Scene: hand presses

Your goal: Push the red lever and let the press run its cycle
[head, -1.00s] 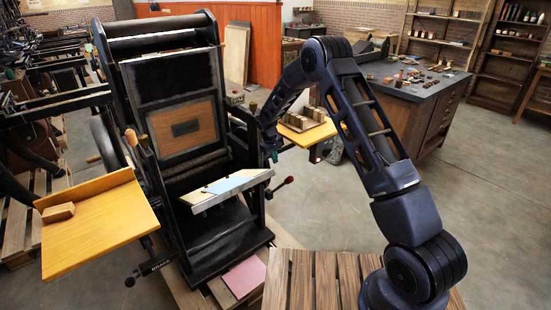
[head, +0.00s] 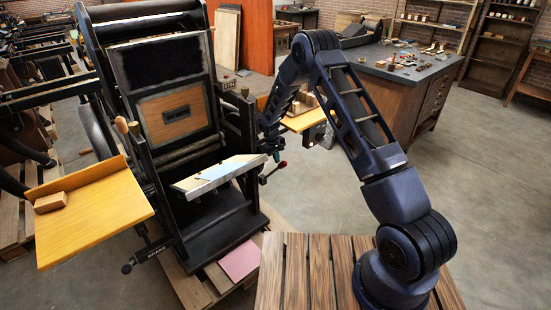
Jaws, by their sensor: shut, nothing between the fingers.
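The black hand press (head: 190,215) stands left of centre on a wooden pallet. Its lever with a red knob (head: 282,165) sticks out to the right from the press's right side. My gripper (head: 276,156) is shut and empty, pointing down just above and slightly left of the red knob. The tips look very close to the lever; I cannot tell whether they touch it. The press's framed wooden panel (head: 176,113) stands tilted at the back, and a pale slanted plate (head: 220,174) sits in front of it.
A yellow side shelf (head: 95,225) with a small wooden block (head: 50,202) is left of the press. Another yellow shelf (head: 303,123) lies behind my arm. A pink sheet (head: 240,260) lies at the press's foot. Open floor (head: 480,200) is on the right.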

